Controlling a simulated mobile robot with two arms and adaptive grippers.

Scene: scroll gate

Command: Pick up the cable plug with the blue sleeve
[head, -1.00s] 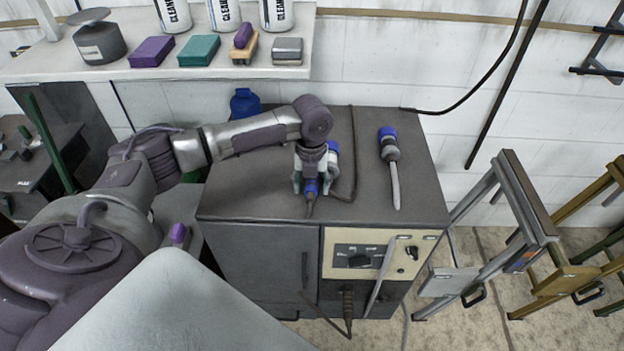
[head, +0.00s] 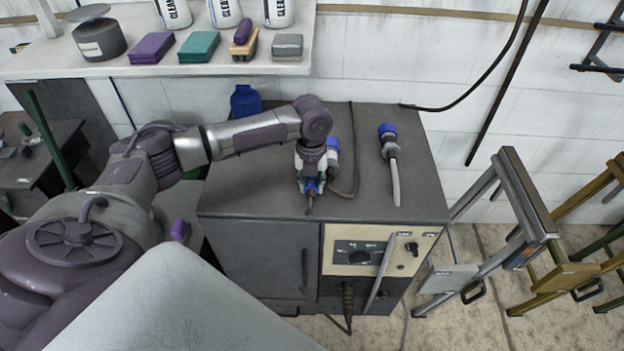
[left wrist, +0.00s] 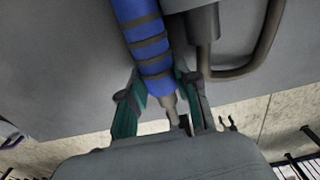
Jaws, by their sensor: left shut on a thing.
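The cable plug with the blue sleeve (left wrist: 150,45) shows in the left wrist view with dark bands around the sleeve and a narrow grey end. My left gripper (head: 311,187) is shut on it, with green-lined fingers on either side, above the front part of the dark cabinet top (head: 255,195). In the head view my fingers hide most of this plug. Whether it touches the cabinet top I cannot tell. My right gripper is not in view.
Close behind my left gripper is another blue-and-white plug (head: 333,150) with a dark cable. A third plug (head: 389,140), blue and grey with a pale cable, lies to the right. A blue bottle (head: 245,102) stands behind my arm. The cabinet top's right side is mostly clear.

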